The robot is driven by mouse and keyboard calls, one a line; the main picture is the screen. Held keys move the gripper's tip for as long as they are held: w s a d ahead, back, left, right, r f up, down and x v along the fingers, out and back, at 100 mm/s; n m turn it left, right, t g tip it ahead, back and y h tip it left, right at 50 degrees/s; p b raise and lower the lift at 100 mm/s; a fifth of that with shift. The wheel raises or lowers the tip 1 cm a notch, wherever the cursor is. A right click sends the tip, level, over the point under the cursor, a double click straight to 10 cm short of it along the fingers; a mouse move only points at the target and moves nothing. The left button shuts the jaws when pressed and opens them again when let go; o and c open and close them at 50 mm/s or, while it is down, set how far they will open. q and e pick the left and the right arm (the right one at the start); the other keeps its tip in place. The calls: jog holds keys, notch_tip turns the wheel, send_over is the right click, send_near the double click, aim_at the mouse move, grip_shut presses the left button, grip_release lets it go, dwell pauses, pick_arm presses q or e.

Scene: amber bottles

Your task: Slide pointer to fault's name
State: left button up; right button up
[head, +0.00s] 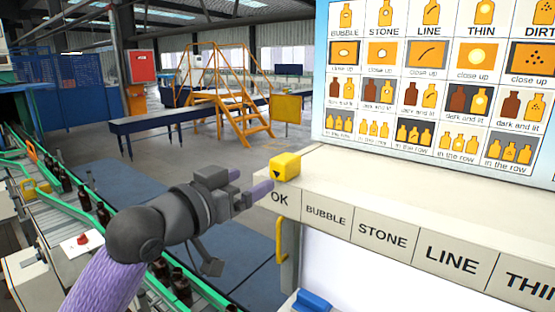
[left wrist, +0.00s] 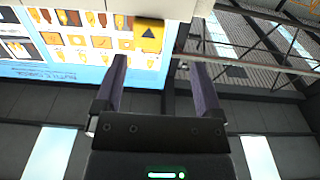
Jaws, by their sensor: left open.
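The yellow pointer (head: 285,167), a block with a black triangle, sits at the left end of the cream ledge, above the OK label (head: 279,198). It also shows in the left wrist view (left wrist: 149,35), beyond the fingertips. To the right along the ledge front come BUBBLE (head: 326,216), STONE (head: 382,234), LINE (head: 452,262) and a cut-off label starting THI (head: 528,284). My left gripper (head: 250,182) is open with purple fingers, just left of the pointer. In the left wrist view the gap between the fingers (left wrist: 159,64) is empty. My right gripper is not in view.
A fault chart (head: 430,85) with bottle pictures stands behind the ledge. The ledge top (head: 400,190) is clear right of the pointer. A yellow handle (head: 281,242) hangs below OK. At left, dark bottles (head: 83,198) stand on a conveyor with green rails.

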aim_at(277, 170)
pick_arm(q)
jog(key=d, duration=0.1)
jog(key=w+d+p, duration=0.1)
jog(key=w+d+r, duration=0.1)
jog(key=d, duration=0.1)
jog(key=shift+w+p, duration=0.15)
jog(key=shift+p, duration=0.25)
jog(key=x, duration=0.4)
jog(key=shift+w+a+f+p, duration=0.2)
jog(key=shift+a+f+p, duration=0.1)
jog(key=shift+p, duration=0.1)
jog(key=shift+w+d, duration=0.15)
jog(key=shift+d, duration=0.1)
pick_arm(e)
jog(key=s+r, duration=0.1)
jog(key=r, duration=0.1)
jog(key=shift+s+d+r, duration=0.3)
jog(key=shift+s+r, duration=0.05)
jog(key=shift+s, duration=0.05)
pick_arm(q)
grip_shut()
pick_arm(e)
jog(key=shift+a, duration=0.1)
